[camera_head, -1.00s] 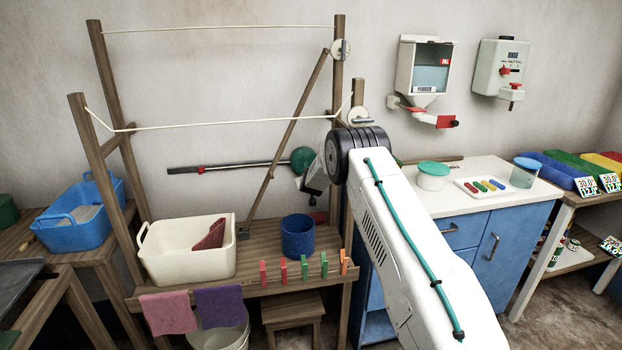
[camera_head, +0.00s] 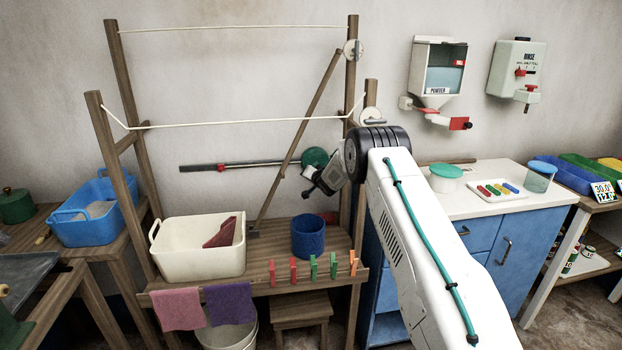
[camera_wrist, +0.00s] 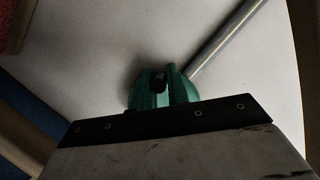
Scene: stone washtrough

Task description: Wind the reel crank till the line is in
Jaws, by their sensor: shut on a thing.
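A round green piece (camera_head: 315,157), which I take for the reel, shows between the posts at the end of a grey rod. It is ahead of me in the wrist view (camera_wrist: 147,98), with a small dark part in its notch. My gripper (camera_head: 308,184) is at its lower edge, shut on what I take for the reel crank; the grip itself is too small and dark to make out. The pale line (camera_head: 225,124) runs between the posts to a white pulley (camera_head: 371,117). A second stretch runs higher, to an upper pulley (camera_head: 352,50).
A grey rod (camera_head: 235,165) lies along the wall. The bench below holds a cream tub (camera_head: 197,262), a blue pot (camera_head: 308,250) and several pegs. A slanted wooden brace (camera_head: 300,135) stands close left of my gripper. A blue cabinet (camera_head: 480,235) is at right.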

